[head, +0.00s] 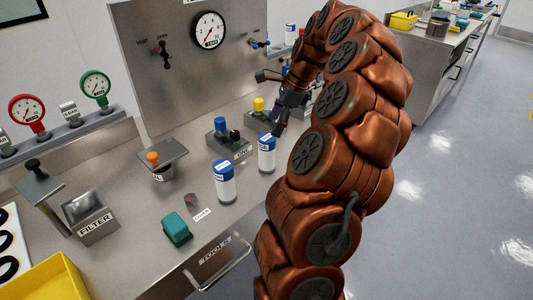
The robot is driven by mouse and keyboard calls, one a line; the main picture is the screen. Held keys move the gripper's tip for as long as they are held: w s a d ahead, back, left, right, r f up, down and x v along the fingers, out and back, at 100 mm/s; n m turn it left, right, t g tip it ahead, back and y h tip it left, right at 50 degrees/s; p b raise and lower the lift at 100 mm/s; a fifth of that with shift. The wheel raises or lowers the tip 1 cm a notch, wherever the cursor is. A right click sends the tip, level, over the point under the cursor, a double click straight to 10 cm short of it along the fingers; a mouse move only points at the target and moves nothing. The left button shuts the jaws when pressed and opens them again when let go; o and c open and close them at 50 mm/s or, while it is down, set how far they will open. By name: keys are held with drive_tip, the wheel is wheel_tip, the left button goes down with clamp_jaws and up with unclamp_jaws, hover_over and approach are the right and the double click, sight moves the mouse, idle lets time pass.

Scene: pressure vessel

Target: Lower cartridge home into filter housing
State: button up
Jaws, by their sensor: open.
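The filter housing (91,218) is a grey metal box labelled FILTER at the left of the bench; its opening faces up, and I cannot see anything clearly inside it. Two white cylinders with blue caps, which look like cartridges, stand upright on the bench: a nearer one (224,184) and a farther one (266,155). I cannot tell from their labels which is the filter cartridge. My gripper (271,103) is open, above the rear right of the bench, well apart from the housing. My arm hides part of the bench's right side.
A metal plate on a post with a black knob (36,183) stands beside the housing. An orange-knobbed lid (156,157), a teal block (176,229) and valve blocks (229,139) stand on the bench. A yellow bin (50,280) is at front left. A gauge panel (185,80) stands behind.

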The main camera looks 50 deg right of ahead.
sight(269, 137)
drive_tip(key=shift+a+p+x, duration=0.25)
drive_tip(key=shift+p+x, duration=0.6)
drive_tip(key=shift+x, duration=0.95)
drive_tip(key=shift+p+x, duration=0.55)
drive_tip(key=shift+x, duration=1.15)
drive_tip(key=shift+s, duration=0.2)
drive_tip(key=c, duration=1.4)
drive_tip(key=shift+r, duration=0.1)
